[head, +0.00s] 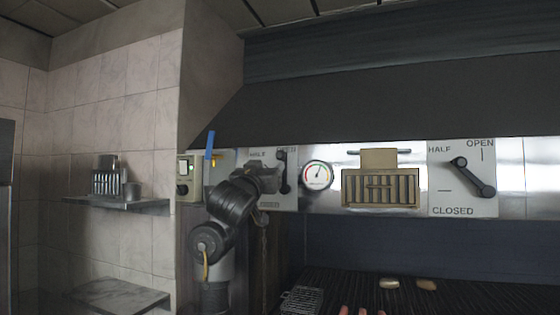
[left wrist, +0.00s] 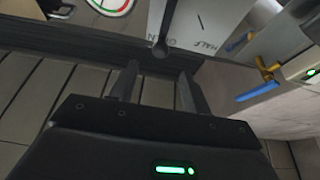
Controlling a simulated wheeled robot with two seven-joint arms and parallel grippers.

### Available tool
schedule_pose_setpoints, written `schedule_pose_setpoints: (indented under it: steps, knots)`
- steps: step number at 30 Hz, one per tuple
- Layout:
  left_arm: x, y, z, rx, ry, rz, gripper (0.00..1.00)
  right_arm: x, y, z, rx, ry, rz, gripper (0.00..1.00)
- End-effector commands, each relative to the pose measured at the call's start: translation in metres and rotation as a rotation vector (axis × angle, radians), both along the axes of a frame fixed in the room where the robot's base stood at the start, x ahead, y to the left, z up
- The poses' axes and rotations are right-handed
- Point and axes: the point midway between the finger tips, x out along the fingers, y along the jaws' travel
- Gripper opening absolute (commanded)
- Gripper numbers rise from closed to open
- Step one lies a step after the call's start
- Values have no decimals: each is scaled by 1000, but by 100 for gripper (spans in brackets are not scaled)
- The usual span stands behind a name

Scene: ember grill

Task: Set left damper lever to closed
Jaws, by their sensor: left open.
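The left damper lever (head: 283,172) is a dark bar on a white plate (head: 257,155) and stands close to upright in the head view. HALF and OPEN can be read on the plate; its lower part is mostly covered by my gripper. My left gripper (head: 272,182) is in front of this plate, just left of the lever. In the left wrist view, the open fingers (left wrist: 159,78) point at the lever (left wrist: 164,28), whose rounded end is just beyond and between the fingertips. I cannot tell whether they touch. My right gripper is not in view.
A round gauge (head: 317,175) is just right of the lever. A beige slotted vent (head: 380,188) and a second damper lever (head: 474,177) are farther right. A blue-handled valve (head: 210,146) is to the left. The grill grate (head: 460,295) lies below, with food on it.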

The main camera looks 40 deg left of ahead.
Motion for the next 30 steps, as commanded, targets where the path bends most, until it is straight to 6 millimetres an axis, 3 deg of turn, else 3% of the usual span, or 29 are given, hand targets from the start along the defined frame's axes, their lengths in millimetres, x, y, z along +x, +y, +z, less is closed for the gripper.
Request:
schedule_pose_setpoints:
  steps: [8,21,30]
  knots:
    - [4,4,11,-1,-7,1,48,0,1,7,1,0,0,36]
    - [70,28,42,-2,-5,3,48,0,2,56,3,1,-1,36]
    - [90,35,47,-1,-9,3,48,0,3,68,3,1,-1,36]
